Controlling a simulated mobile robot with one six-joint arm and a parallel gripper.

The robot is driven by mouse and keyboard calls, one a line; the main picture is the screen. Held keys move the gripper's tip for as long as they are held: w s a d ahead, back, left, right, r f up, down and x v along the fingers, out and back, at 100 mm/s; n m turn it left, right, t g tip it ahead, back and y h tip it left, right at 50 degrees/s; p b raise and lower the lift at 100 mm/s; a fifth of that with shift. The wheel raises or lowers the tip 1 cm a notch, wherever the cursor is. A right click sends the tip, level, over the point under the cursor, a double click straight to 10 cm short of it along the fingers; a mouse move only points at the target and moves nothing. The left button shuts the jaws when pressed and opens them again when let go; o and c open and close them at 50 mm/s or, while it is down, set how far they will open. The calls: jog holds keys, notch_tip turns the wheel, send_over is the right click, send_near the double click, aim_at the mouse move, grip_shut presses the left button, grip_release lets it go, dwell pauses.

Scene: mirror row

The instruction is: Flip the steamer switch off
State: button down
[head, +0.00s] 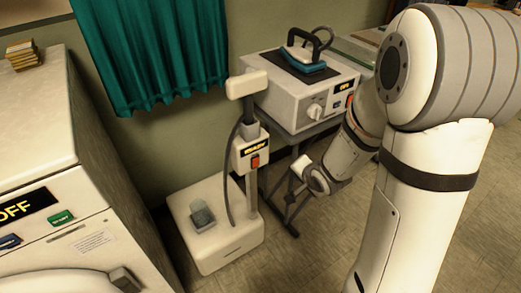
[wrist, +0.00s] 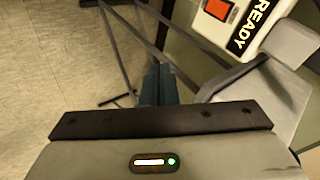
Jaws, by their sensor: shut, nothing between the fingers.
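The garment steamer (head: 215,225) stands on the floor in the head view, with a white base, a pole and a pale head on top. In the wrist view the display (wrist: 250,25) reads READY, and the red switch (wrist: 218,9) shows at the top edge. My gripper (head: 289,205) is to the right of the pole and lower than the box, apart from it. Its dark fingers (wrist: 160,84) are together with nothing between them.
An iron (head: 303,58) rests on a white station (head: 295,98) on a dark-legged table behind my gripper. A white machine (head: 50,170) with an OFF display stands at the left. A teal curtain (head: 150,50) hangs behind. Floor is open in front of the steamer.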

jog(key=a+y, duration=0.1)
jog(key=a+m+y+p, duration=0.1)
jog(key=a, duration=0.1)
jog(key=a+m+y+p, duration=0.1)
jog(key=a, duration=0.1)
jog(key=shift+w+t, duration=0.3)
jog(key=b, duration=0.3)
send_near(255, 164)
jog(key=shift+x, duration=2.8)
